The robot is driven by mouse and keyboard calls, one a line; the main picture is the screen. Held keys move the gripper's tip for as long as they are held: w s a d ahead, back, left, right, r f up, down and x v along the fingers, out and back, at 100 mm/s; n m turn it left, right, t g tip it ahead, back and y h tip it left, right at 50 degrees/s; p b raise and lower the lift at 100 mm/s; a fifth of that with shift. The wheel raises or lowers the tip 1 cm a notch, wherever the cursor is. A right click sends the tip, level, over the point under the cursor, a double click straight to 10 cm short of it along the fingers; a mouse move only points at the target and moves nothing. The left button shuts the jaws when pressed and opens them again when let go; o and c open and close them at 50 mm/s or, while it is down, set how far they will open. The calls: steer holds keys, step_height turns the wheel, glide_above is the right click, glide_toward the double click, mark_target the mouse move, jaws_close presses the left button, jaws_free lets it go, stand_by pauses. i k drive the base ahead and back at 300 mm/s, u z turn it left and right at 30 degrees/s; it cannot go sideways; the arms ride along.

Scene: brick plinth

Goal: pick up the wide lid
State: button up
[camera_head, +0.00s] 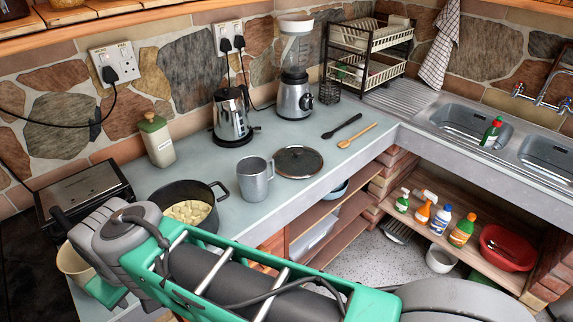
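A round dark lid (298,161) with a lighter rim and a small knob lies flat on the grey counter. It is right of a grey metal mug (254,178) and apart from it. The lid is fully visible, with nothing on top of it. My grey and green arm crosses the lower foreground, well in front of the lid. My gripper cannot be made out; the end of the arm is hidden behind its own links.
A dark pot of pale pieces (186,212) stands left of the mug. A kettle (232,118) and blender (294,92) stand behind. A black spoon (342,126) and wooden spoon (357,136) lie right of the lid. Open shelves (330,210) are below the counter edge.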

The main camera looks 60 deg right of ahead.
mark_target(292, 162)
steer(key=z, duration=0.35)
steer(key=k, duration=0.1)
steer(key=u, duration=1.25)
steer(key=i, duration=0.3)
steer(key=z, duration=2.95)
steer(key=i, duration=0.2)
steer(key=z, duration=0.25)
